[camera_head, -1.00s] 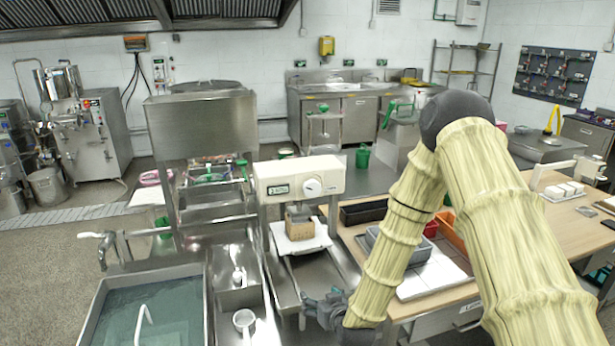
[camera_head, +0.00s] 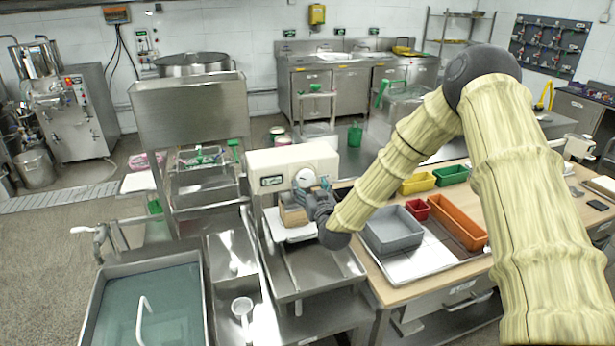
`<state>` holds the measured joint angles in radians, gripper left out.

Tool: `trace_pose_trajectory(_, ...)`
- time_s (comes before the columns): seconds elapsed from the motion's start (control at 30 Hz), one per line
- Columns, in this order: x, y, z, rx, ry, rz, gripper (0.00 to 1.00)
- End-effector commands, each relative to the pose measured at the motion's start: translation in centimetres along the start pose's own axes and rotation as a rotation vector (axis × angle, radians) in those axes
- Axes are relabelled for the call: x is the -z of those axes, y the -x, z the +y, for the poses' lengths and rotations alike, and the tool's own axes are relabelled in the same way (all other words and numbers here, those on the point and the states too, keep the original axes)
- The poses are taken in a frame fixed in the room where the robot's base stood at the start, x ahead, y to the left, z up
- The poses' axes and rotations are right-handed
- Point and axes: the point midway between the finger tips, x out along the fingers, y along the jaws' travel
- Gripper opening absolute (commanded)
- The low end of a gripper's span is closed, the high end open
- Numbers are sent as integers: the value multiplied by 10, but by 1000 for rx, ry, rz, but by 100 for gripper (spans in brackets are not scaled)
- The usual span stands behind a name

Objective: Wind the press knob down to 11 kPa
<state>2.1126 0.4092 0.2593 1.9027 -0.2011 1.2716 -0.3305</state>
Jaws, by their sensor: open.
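The press is a cream box (camera_head: 262,163) at the middle of the head view, with a small display (camera_head: 271,181) on its front face. The reading is too small to make out. The white round press knob (camera_head: 305,177) is on the right of that face. My gripper (camera_head: 312,187) is open in front of the knob, its fingers close to it and partly covering it. I cannot tell whether they touch it. A tan block (camera_head: 293,214) stands under the press on a white plate (camera_head: 284,233), partly hidden by my gripper.
A water-filled sink (camera_head: 150,310) and a white ladle (camera_head: 242,307) are at the lower left. A wooden table on the right holds a grey tray (camera_head: 393,232), an orange tray (camera_head: 458,222) and a red box (camera_head: 417,209). A tall steel hood (camera_head: 190,108) stands left of the press.

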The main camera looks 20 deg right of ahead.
Motion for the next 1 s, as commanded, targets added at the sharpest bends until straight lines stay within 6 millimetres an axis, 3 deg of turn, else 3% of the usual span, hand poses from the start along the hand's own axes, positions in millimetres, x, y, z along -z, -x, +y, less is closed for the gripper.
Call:
trace_pose_trajectory(0.3,1,-39,1,-1,0,0,76)
trace_pose_trajectory(0.73,0,-46,2,-2,0,0,76)
trace_pose_trajectory(1.0,0,-46,3,-3,0,0,30)
